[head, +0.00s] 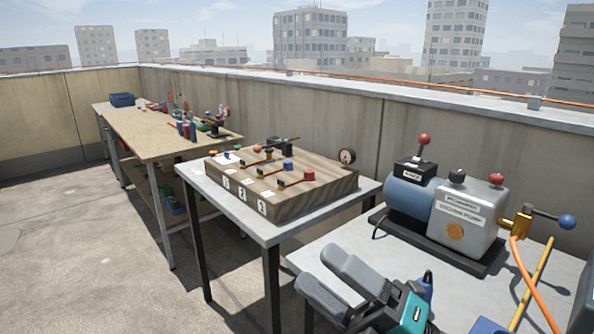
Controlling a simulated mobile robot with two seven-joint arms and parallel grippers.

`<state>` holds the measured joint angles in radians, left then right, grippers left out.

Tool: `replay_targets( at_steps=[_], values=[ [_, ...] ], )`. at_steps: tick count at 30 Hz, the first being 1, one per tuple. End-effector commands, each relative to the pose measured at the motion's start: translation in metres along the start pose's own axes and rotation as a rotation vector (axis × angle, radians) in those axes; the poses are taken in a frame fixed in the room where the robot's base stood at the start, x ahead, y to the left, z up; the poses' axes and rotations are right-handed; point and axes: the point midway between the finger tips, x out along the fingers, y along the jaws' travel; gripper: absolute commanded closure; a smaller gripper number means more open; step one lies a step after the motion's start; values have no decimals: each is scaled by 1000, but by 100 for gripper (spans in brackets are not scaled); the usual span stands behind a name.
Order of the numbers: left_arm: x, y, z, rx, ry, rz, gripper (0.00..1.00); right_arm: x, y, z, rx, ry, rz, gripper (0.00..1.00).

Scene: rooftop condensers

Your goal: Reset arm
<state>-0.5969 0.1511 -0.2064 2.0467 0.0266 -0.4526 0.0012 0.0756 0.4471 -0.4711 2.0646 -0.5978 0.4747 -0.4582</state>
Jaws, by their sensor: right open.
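My right gripper (318,271) is low in the middle of the head view, above the near grey table (465,285). Its two grey fingers point left and stand apart, with nothing between them. Its body has a teal panel. My left gripper is not in view.
A recovery pump unit (465,218) with red and black knobs stands on the near table, with a blue-ended valve handle (567,221) and orange hose beside it. A wooden manifold board (285,195) with numbered levers and a gauge is on the middle table. A cluttered workbench (160,135) stands beyond.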

Motion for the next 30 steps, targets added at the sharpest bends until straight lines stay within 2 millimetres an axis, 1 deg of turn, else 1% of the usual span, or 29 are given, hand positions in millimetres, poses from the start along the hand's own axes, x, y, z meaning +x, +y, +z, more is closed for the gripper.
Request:
replay_targets(
  at_steps=[1,2,3,4,5,6,8,9,11,12,14,15,17,18,21,25,30],
  values=[
    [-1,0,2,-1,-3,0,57,-16,-18,15,163,-160,-23,32],
    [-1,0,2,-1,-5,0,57,-28,-30,25,260,-256,-38,32],
    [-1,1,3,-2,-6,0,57,-45,-47,35,389,-386,-58,32],
    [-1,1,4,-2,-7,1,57,-61,-62,41,487,-483,-72,32],
    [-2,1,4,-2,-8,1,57,-78,-77,45,583,-580,-86,32],
    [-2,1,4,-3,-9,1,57,-101,-96,46,707,-705,-104,32],
    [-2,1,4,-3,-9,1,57,-135,-123,42,870,-872,-127,32],
    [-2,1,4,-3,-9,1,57,-157,-139,36,967,-973,-140,32],
    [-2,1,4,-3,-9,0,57,-188,-160,24,1102,-1117,-158,32],
    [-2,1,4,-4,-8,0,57,-208,-173,12,1186,-1208,-169,32],
    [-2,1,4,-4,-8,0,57,-237,-190,-8,1306,-1343,-184,32],
    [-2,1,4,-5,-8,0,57,-256,-200,-23,1383,-1431,-192,32],
    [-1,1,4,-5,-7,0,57,-283,-212,-49,1496,-1562,-203,32],
    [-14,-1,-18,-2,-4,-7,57,-270,-189,-38,1466,-1543,-194,32],
    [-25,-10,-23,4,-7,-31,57,-271,-174,-36,1443,-1552,-194,32],
    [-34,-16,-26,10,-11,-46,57,-274,-164,-34,1422,-1562,-192,32],
    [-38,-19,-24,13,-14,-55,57,-277,-160,-34,1411,-1566,-190,32]
  ],
)
